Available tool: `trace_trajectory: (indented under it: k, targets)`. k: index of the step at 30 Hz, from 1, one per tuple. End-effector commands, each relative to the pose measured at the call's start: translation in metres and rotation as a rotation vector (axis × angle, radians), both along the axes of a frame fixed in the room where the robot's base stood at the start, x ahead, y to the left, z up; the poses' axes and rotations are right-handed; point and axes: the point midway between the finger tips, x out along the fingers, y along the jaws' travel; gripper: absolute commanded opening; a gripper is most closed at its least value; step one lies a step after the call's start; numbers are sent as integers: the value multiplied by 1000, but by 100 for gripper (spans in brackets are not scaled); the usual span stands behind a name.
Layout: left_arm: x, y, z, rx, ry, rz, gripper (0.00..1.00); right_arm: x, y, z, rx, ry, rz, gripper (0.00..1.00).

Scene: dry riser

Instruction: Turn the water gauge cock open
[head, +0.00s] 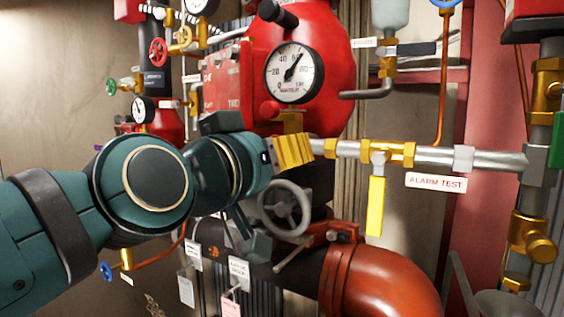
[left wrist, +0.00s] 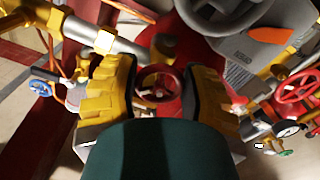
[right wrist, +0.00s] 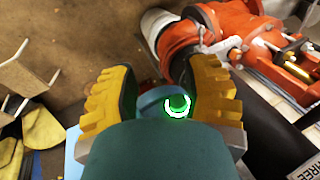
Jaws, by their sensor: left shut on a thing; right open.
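A round white pressure gauge (head: 294,75) is mounted on the red valve body (head: 340,70). A brass fitting (head: 291,122) runs down from it behind my left gripper (head: 292,151), which hides what lies there in the head view. In the left wrist view, a small red handwheel (left wrist: 158,84) shows between the yellow fingers of my left gripper (left wrist: 158,90), which is shut on it. The wheel's stem and exact turn are hidden. My right gripper (right wrist: 160,92) is open in the right wrist view, away from the gauge, with no fitting between its fingers.
A silver pipe with a yellow lever (head: 376,205) and an alarm test label (head: 436,182) lies right of my left gripper. A grey handwheel (head: 285,208) sits just below it. An orange-red pipe elbow (head: 385,285) is lower, and hanging tags (head: 238,272) are at lower left.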

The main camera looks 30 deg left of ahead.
Motion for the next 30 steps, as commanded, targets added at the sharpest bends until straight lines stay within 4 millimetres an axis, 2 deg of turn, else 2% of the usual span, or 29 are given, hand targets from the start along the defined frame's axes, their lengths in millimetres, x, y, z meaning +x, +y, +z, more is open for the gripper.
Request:
trace_trajectory:
  k: [9, 22, 23, 25, 30]
  targets:
    - [0, -1, -1, -98, 11, -1, 11, 0, 0, -5, -1, 0, 0, 47]
    - [0, -1, -1, -108, 12, -1, 11, 0, 0, -5, -1, 0, 0, 47]
    - [0, -1, -1, -108, 12, -1, 53, 0, 0, -5, -1, 0, 0, 47]
    - [0, -1, -1, -108, 12, -1, 77, 0, 0, -5, -1, 0, 0, 47]
    - [0, -1, -1, -109, 10, -1, 79, 0, 0, -5, -1, 0, 0, 47]
